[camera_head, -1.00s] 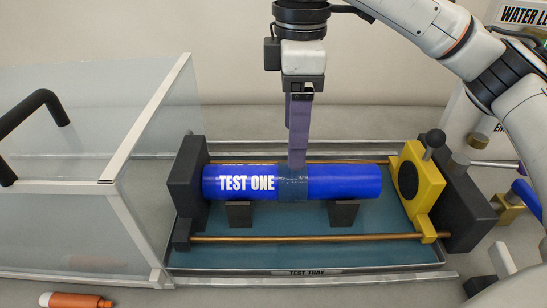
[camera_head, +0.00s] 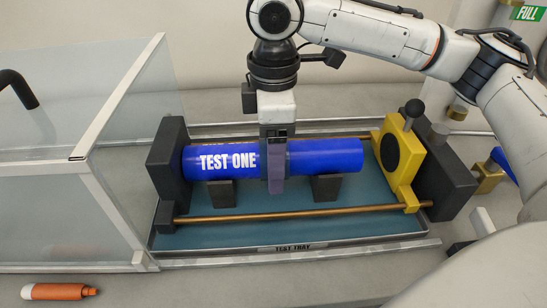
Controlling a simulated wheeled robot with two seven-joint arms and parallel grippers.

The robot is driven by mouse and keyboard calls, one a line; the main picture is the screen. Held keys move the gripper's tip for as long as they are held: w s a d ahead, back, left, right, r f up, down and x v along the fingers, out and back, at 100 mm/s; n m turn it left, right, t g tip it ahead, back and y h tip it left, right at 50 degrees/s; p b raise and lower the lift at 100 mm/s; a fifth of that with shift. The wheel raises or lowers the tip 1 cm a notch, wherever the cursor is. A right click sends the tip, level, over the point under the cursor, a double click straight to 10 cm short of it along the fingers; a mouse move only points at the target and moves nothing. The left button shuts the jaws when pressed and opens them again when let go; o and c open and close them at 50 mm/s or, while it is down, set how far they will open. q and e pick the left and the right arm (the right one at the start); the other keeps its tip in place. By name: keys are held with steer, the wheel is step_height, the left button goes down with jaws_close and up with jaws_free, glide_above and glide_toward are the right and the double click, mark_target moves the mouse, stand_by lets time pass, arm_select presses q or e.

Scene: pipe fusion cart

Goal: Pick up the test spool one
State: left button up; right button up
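The test spool one (camera_head: 325,157) is a blue cylinder with white "TEST ONE" lettering and a darker band at its middle. It lies level across two dark support blocks in the test tray (camera_head: 385,229). My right gripper (camera_head: 275,185) comes from above at the spool's middle. One purple finger passes down in front of the spool, its tip near the lower edge. The other finger is hidden, so I cannot tell if they are closed on the spool. My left gripper is out of view.
A dark end block (camera_head: 167,165) stands at the spool's left end, and a yellow clamp (camera_head: 398,160) at the right. A copper-coloured rod (camera_head: 300,214) runs in front. A clear-walled enclosure (camera_head: 120,90) stands left. An orange marker-like object (camera_head: 58,291) lies front left.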

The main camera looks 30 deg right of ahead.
steer(key=c, duration=1.3)
steer(key=shift+c, duration=0.5)
steer(key=shift+r, duration=0.15)
